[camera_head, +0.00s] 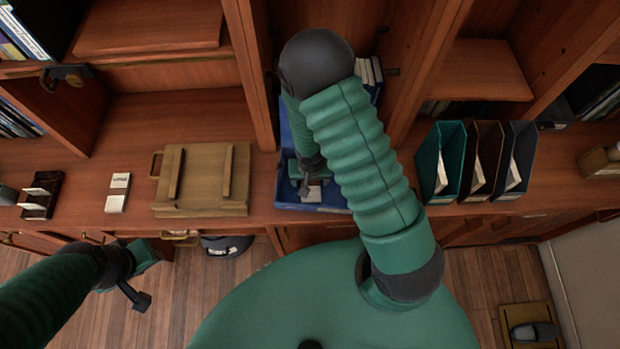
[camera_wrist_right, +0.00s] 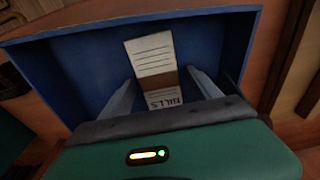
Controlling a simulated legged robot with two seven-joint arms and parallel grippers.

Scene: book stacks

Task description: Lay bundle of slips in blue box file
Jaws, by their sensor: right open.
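The blue box file (camera_head: 284,190) stands open on the counter under my right arm; its blue inside fills much of the right wrist view (camera_wrist_right: 85,65). A bundle of white slips (camera_wrist_right: 151,55) with a brown band and the word BILLS lies inside it. A small part of the bundle (camera_head: 312,194) shows in the head view. My right gripper (camera_wrist_right: 163,92) is open, its fingers spread on either side of the bundle, with gaps visible. My left gripper (camera_head: 141,282) hangs low in front of the counter, away from the box; its jaws are unclear.
A wooden tray-like board (camera_head: 203,205) and another white packet (camera_head: 118,192) lie left of the box. A dark rack (camera_head: 41,196) stands further left. Teal, brown and dark magazine files (camera_head: 441,160) stand to the right. Shelf uprights rise behind the counter.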

